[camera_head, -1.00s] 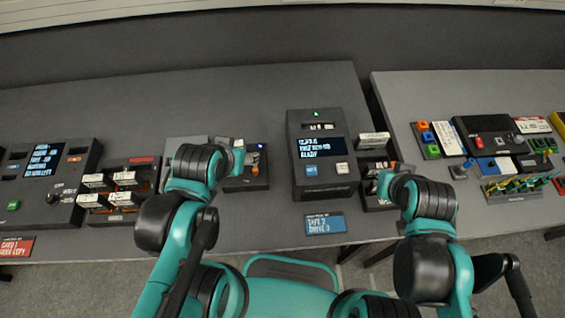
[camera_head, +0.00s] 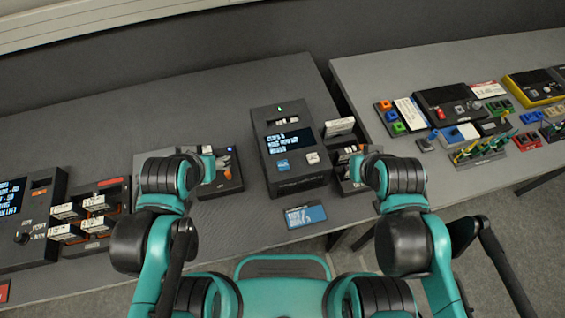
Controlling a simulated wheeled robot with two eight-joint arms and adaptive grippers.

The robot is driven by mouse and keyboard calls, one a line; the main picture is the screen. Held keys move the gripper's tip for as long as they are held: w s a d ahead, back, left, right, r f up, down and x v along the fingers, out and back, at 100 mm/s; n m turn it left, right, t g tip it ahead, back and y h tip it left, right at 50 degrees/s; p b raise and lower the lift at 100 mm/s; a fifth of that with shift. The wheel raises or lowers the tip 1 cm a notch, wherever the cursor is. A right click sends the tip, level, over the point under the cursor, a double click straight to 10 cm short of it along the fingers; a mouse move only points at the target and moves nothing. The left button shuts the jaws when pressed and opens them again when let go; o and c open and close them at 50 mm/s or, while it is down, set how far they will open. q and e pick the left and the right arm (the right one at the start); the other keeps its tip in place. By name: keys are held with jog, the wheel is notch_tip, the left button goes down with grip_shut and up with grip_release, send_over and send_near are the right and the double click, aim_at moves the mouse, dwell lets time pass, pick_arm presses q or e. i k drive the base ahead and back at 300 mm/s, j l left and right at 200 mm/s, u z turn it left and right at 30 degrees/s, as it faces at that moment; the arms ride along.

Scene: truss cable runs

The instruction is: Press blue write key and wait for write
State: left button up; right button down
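The dark tape drive box (camera_head: 292,148) stands on the grey table in the middle, with a lit screen (camera_head: 289,141) and a green light on top. The screen text is too small to read surely. Its blue key (camera_head: 283,166) is at the lower left of the front panel, beside a white key (camera_head: 313,158). My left gripper (camera_head: 207,165) is left of the box, over a small dark unit, apart from the blue key. My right gripper (camera_head: 357,168) is right of the box by a rack of cartridges. The wrists hide most of both grippers' fingers.
A blue label plate (camera_head: 305,215) lies before the box. The small dark unit (camera_head: 229,170) is at its left, the cartridge rack (camera_head: 344,158) at its right. Another console (camera_head: 28,216) and racks (camera_head: 100,206) are far left. A second table (camera_head: 440,66) with devices is right, past a gap.

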aim_at(282, 165)
jog(key=k+j+z, duration=0.1)
jog(key=k+j, duration=0.25)
jog(key=j, duration=0.2)
jog(key=k+j, duration=0.35)
jog(key=j, duration=0.15)
jog(key=j+z, duration=0.05)
